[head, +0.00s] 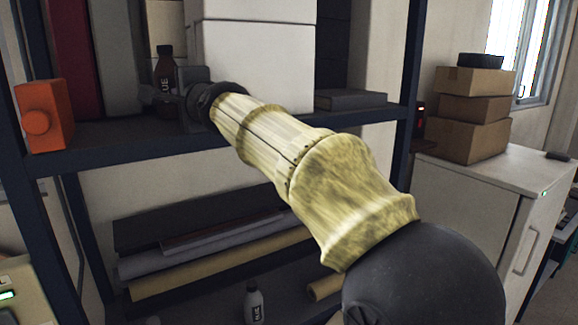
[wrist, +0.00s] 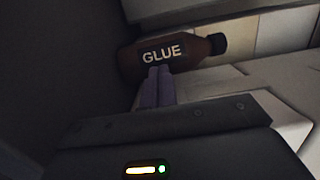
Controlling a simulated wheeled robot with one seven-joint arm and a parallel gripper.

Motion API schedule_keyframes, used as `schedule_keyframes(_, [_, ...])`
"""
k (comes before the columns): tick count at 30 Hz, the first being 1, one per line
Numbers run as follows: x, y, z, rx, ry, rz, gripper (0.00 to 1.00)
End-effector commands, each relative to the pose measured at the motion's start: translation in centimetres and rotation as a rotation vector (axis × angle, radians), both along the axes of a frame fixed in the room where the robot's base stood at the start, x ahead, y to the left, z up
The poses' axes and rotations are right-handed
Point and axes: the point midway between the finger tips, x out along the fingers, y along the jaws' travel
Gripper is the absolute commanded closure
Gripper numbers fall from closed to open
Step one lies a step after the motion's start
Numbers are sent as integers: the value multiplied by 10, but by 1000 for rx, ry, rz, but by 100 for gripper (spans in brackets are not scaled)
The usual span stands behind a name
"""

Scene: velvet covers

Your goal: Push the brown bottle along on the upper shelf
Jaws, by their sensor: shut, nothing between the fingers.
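The brown bottle (head: 165,66) with a dark cap and a "GLUE" label stands on the upper shelf (head: 95,148). In the head view my gripper (head: 178,88) is at its right side and covers part of its lower body. In the wrist view the bottle (wrist: 195,55) appears lying across the picture because the camera is turned. There my shut, empty fingers (wrist: 157,85) reach up to the label, touching it or very near it. My arm in its yellowish cover comes in from the lower right.
An orange object (head: 45,115) with a round knob stands at the shelf's left end. White boxes (head: 255,60) stand behind my wrist, with a flat grey box (head: 345,100) to their right. Tall binders (head: 115,55) stand left of the bottle.

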Motion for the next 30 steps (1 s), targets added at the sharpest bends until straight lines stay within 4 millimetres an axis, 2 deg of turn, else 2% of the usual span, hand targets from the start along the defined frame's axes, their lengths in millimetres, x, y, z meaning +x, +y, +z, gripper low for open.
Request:
schedule_keyframes(1, [-2,-1,-8,-9,10,2,100])
schedule_keyframes(3, [-6,-3,-9,-11,12,3,100])
schedule_keyframes(30, [-63,-50,-7,-9,11,1,100])
